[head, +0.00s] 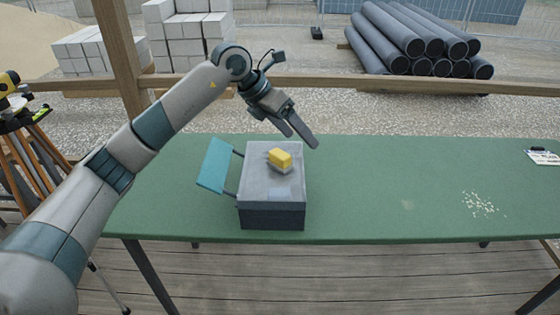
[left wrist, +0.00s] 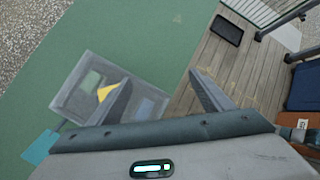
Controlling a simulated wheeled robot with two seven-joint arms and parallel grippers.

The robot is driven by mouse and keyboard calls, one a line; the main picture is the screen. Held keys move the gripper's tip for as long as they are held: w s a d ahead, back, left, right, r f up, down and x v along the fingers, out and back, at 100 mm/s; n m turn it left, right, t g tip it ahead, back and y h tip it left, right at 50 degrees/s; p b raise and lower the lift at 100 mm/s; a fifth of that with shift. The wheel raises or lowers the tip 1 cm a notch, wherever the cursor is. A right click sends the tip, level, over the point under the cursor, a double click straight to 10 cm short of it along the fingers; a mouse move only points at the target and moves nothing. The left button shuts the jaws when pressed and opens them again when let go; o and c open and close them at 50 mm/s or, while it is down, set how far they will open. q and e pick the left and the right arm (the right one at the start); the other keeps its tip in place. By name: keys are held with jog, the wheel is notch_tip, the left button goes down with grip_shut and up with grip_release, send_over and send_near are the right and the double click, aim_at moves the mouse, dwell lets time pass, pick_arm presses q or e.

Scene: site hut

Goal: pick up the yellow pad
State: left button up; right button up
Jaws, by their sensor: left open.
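The yellow pad (head: 281,157) is a small block at the top of a grey box (head: 272,216); I cannot tell whether it lies on the box or down inside it. A teal flap (head: 214,165) is joined to the box's left side by thin arms. My left gripper (head: 302,140) is open and empty, above and just behind the pad, apart from it. In the left wrist view the pad (left wrist: 104,93) is partly hidden by the left finger, and the space between the fingers (left wrist: 160,85) lies over the table's edge. My right gripper is not in view.
The box stands on a long green table (head: 400,190) near its front edge. To the right lie scattered pale bits (head: 479,204) and a card (head: 543,156); the table between is clear. A tripod instrument (head: 20,115) stands at far left. A wooden rail (head: 400,84) runs behind.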

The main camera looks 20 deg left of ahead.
pick_arm(q)
jog(key=a+r+y, duration=0.1)
jog(key=a+y, duration=0.1)
jog(key=a, duration=0.3)
jog(key=w+a+r+n+y, duration=0.1)
jog(key=a+r+y, duration=0.1)
jog(key=a, duration=0.3)
jog(key=shift+w, duration=0.25)
jog(key=p, duration=0.2)
send_near(279, 152)
jog(key=shift+p+x, duration=1.45)
jog(key=shift+x, duration=1)
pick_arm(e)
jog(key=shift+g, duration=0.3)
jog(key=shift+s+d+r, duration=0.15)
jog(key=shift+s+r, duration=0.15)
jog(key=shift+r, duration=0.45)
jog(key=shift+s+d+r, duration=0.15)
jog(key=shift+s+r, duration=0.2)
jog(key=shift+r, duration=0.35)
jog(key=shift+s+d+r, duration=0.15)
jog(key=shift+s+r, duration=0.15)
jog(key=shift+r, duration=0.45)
pick_arm(q)
jog(key=shift+s, duration=0.1)
jog(key=shift+f, duration=0.1)
